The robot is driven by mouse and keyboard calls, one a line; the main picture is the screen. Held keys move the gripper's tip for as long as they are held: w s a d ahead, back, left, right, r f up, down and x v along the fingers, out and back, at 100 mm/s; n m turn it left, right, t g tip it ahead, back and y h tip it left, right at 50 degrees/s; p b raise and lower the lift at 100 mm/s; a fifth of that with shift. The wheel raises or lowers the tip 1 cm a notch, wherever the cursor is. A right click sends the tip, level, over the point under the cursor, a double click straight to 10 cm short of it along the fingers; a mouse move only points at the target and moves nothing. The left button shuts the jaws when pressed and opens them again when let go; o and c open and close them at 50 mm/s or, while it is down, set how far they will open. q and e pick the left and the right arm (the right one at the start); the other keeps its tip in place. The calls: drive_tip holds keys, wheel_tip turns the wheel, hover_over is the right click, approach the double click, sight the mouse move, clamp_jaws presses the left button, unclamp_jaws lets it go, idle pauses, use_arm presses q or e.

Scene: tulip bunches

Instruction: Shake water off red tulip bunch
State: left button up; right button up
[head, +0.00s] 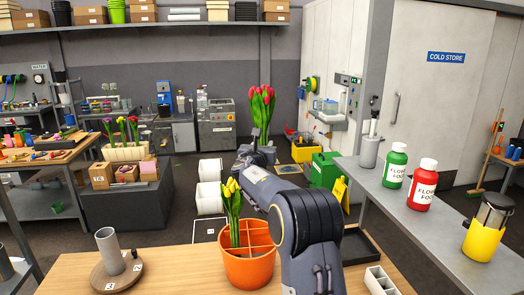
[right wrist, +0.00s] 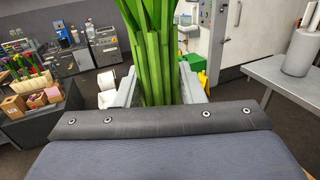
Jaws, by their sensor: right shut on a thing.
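The red tulip bunch (head: 262,106) is upright in the head view, held up in the air above the far side of the bench. My right gripper (head: 262,146) is shut on its green stems, behind my forearm from the head camera. In the right wrist view the stems (right wrist: 152,50) stand between the two fingers (right wrist: 158,88). The flower heads are out of that view. Whether water drips from the bunch cannot be seen. My left gripper is not in view.
An orange divided bucket (head: 249,270) with yellow tulips (head: 232,200) stands on the wooden bench (head: 180,268), left of my right arm. A grey tube on a round base (head: 110,255) is at left. Green and red bottles (head: 423,185) stand on a grey side table (head: 420,222).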

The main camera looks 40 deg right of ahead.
drive_tip(key=shift+w+r, duration=0.2)
drive_tip(key=shift+r, duration=0.3)
wheel_tip(320, 180, down, 5)
drive_tip(key=shift+s+r, duration=0.1)
drive_tip(key=shift+s, duration=0.05)
